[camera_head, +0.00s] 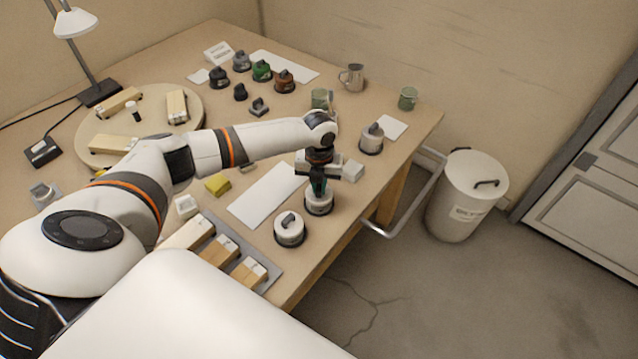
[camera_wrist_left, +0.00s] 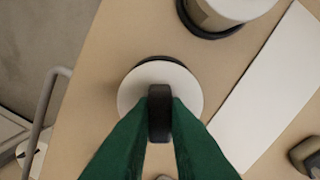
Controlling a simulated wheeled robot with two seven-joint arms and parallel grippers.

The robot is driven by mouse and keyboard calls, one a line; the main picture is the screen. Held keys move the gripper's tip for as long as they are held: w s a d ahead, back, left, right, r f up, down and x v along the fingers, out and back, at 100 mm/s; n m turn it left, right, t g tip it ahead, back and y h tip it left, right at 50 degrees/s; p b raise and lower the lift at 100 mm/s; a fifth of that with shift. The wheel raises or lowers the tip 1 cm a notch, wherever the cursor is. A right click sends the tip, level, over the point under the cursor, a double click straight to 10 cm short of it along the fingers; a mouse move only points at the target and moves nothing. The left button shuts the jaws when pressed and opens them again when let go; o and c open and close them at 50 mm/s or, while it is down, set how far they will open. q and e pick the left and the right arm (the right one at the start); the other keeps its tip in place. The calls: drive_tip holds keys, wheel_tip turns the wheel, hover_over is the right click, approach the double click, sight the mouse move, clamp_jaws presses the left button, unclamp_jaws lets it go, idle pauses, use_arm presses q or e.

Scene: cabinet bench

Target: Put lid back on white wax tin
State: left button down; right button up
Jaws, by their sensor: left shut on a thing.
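My left gripper (camera_head: 319,188) points down and its green fingers are shut on the dark handle (camera_wrist_left: 159,112) of a round white lid (camera_wrist_left: 132,92). The lid is at the top of a white tin (camera_head: 319,206) with a dark base near the table's right edge. The left wrist view shows the lid from above, with a dark rim peeking out behind it. I cannot tell whether the lid is fully seated or just above the tin. My right gripper is not in view.
A second white tin (camera_head: 289,232) with a handled lid stands close by, nearer the front edge. Another pale tin (camera_head: 371,140) stands farther back. A white sheet (camera_head: 265,196) lies left of the gripper. A tray (camera_head: 258,283) with wooden blocks is at the front.

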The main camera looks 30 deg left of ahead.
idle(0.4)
use_arm(q)
drive_tip(key=c, duration=0.9)
unclamp_jaws()
drive_tip(key=shift+o, duration=0.2)
drive_tip(key=shift+r, duration=0.1)
drive_tip(key=shift+r+p, duration=3.45)
drive_tip(key=shift+p, duration=0.05)
clamp_jaws()
